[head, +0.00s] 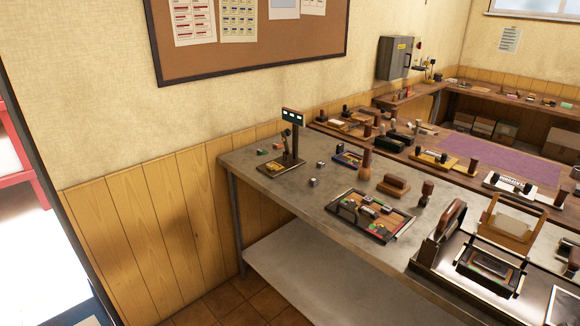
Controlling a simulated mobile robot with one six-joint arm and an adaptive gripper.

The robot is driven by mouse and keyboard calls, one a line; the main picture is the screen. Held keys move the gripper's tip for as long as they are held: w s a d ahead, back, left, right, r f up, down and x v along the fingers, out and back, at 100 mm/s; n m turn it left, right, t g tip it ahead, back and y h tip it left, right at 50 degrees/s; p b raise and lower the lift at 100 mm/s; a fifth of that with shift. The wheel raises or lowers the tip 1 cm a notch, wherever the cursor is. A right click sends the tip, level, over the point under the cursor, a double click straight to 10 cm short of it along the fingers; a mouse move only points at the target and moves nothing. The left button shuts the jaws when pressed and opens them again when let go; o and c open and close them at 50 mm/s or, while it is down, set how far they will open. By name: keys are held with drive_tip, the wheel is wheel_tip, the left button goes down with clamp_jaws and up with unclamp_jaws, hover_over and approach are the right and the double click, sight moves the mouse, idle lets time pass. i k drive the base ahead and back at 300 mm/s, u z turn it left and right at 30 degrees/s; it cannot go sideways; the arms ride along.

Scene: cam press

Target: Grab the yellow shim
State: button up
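I cannot surely pick out the yellow shim. A small yellow patch (274,167) shows on the base of a dark post stand (294,140) at the left end of the grey worktable (312,206). The patch is too small to tell what it is. My gripper is not in view.
Small coloured blocks (263,152) and metal cubes (314,182) lie near the stand. A dark tray (345,229) of small parts, wooden stamps (366,165) and a large press-like device (485,264) stand further right. The table's near left edge has bare room.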

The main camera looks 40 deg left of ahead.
sight(272, 167)
drive_tip(key=z, duration=1)
drive_tip(key=k, duration=1.3)
drive_tip(key=u, duration=1.6)
